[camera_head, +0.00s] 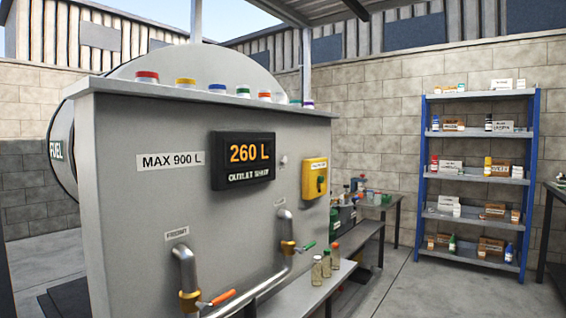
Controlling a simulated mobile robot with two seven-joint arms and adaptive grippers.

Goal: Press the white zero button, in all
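A small, round, whitish knob (284,160) is on the grey panel, between the display and a yellow box; it may be the white zero button, but it is too small to read any label. The black display (243,160) shows "260 L" in orange, with a line below that seems to read "OUTLET SHUT". The grey panel (130,220) belongs to a fuel tank unit and bears a "MAX 900 L" label (171,161). Neither of my grippers is in view.
Pipes below carry an orange-handled valve (216,299) and a green-handled valve (304,247). Small bottles (317,270) stand on a low ledge. A blue shelf rack (422,170) stands at the right, with open floor before it.

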